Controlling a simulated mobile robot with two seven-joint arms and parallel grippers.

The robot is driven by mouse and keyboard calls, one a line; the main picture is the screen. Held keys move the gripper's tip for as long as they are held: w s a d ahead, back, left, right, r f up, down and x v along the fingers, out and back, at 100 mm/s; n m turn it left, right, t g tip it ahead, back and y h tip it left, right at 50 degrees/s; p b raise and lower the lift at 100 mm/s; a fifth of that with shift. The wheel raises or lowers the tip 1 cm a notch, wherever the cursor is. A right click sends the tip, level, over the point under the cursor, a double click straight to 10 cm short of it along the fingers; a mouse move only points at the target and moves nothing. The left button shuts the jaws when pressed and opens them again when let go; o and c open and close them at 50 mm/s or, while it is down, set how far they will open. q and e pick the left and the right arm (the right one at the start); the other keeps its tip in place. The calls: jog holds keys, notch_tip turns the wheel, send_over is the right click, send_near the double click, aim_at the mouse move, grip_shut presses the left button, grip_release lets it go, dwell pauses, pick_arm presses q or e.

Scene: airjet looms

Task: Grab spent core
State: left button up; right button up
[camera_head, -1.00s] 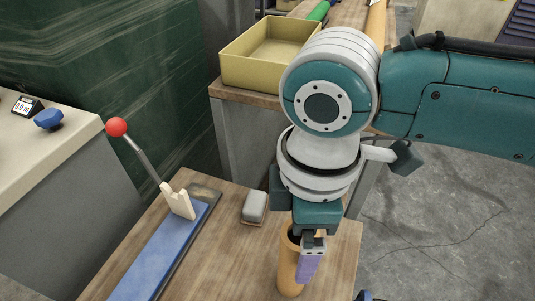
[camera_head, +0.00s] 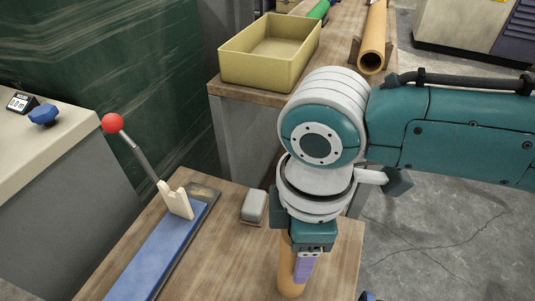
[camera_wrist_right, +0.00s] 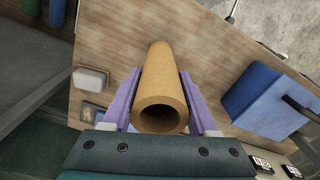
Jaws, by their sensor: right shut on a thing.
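The spent core, a brown hollow tube (camera_head: 286,279), stands upright on the wooden table near its front right corner. My right gripper (camera_head: 303,270) reaches down over it from above, its purple fingers on the tube. In the right wrist view the core (camera_wrist_right: 160,92) runs between the two purple fingers (camera_wrist_right: 159,100), one on each side, with its open end facing the camera. The fingers are shut on it. My wrist hides the core's top in the head view. My left gripper is not in view.
The wooden table also carries a blue plate (camera_head: 160,255), a red-knobbed lever (camera_head: 113,123) and a small grey block (camera_head: 254,205). Behind, a bench holds a yellow bin (camera_head: 270,55) and another brown tube (camera_head: 372,40). Open floor (camera_head: 430,245) lies to the right.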

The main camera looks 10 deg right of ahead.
grip_shut()
dwell(0.5)
